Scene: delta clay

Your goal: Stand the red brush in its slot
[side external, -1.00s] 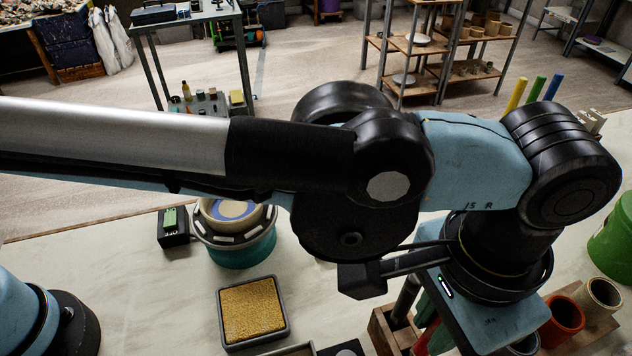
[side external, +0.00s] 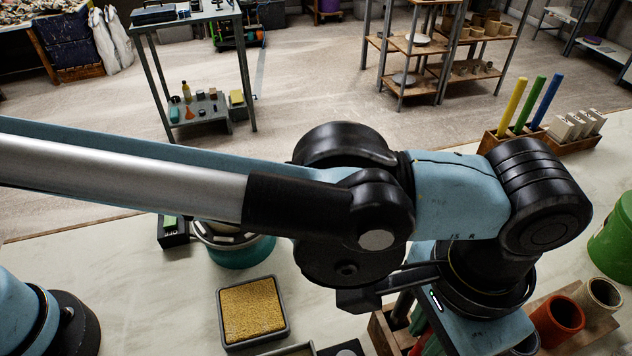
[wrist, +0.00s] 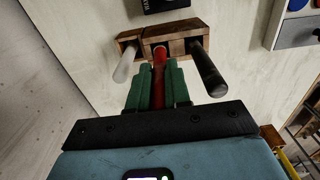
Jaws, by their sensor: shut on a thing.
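My gripper (wrist: 159,72) has green fingers shut on the red brush (wrist: 159,60), seen in the wrist view. The brush's far end overlaps the middle of the wooden holder (wrist: 187,29); I cannot tell whether it is inside a slot. A pale handle (wrist: 126,62) stands at the holder's left and a black handle (wrist: 208,72) at its right. In the side view the holder (side external: 383,330) is partly hidden by my wrist, and only a bit of the red brush (side external: 420,341) shows. The fingertips are hidden there.
An orange-red cup (side external: 557,322) and a pale cup (side external: 598,298) stand right of my wrist. A tray with a yellow sponge (side external: 250,310) and a teal-based wheel (side external: 240,250) lie left. A rack of coloured sticks (side external: 530,110) is behind.

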